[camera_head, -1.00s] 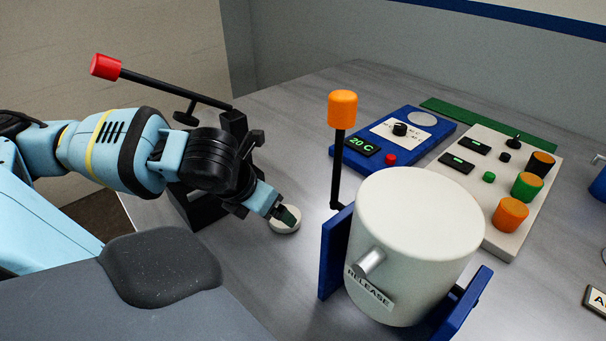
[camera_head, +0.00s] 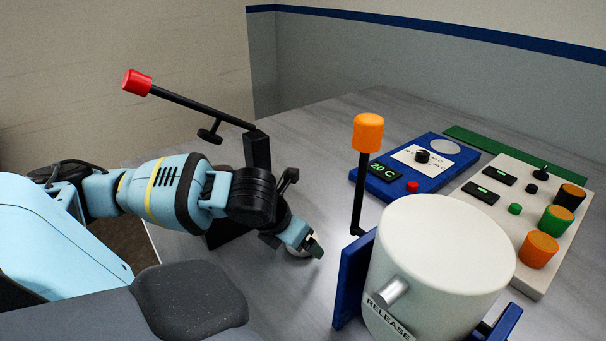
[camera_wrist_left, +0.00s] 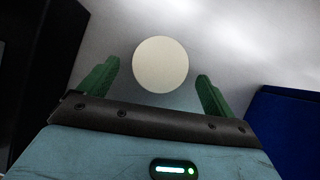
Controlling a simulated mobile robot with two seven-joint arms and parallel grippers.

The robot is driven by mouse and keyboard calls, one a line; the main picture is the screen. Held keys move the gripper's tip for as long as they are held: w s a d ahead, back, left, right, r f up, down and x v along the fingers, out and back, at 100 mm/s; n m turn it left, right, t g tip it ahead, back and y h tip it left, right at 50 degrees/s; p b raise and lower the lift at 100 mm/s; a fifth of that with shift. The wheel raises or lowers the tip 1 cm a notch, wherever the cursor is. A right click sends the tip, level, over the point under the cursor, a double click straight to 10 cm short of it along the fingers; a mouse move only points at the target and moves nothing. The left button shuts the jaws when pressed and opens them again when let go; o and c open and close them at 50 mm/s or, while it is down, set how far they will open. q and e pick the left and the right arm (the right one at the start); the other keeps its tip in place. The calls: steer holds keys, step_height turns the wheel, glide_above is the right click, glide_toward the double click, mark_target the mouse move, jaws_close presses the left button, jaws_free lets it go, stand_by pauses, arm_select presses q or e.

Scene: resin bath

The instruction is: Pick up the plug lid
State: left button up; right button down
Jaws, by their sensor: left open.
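The plug lid (camera_wrist_left: 161,65) is a pale cream disc lying on the grey table. In the left wrist view it sits between and just beyond the tips of my left gripper (camera_wrist_left: 152,82), whose green fingers are spread apart on either side of it. In the head view only part of the lid (camera_head: 299,252) shows, beneath my left gripper (camera_head: 312,246). The fingers do not visibly touch the lid. My right gripper is not in view.
A white vessel (camera_head: 440,245) labelled RELEASE stands in a blue stand close to the right of my gripper. A lever with an orange knob (camera_head: 368,132) rises beside it. A red-tipped lever (camera_head: 137,82) stands behind my arm. Control panels (camera_head: 412,163) lie further back.

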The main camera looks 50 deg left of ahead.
arm_select(q)
steer(key=shift+x, duration=0.9)
steer(key=shift+r, duration=0.1)
steer(key=c, duration=1.1)
steer(key=shift+o, duration=0.2)
steer(key=shift+r, duration=0.1)
step_height(320, 180, up, 9)
steer(key=shift+p, duration=0.75)
steer(key=shift+r, duration=0.4)
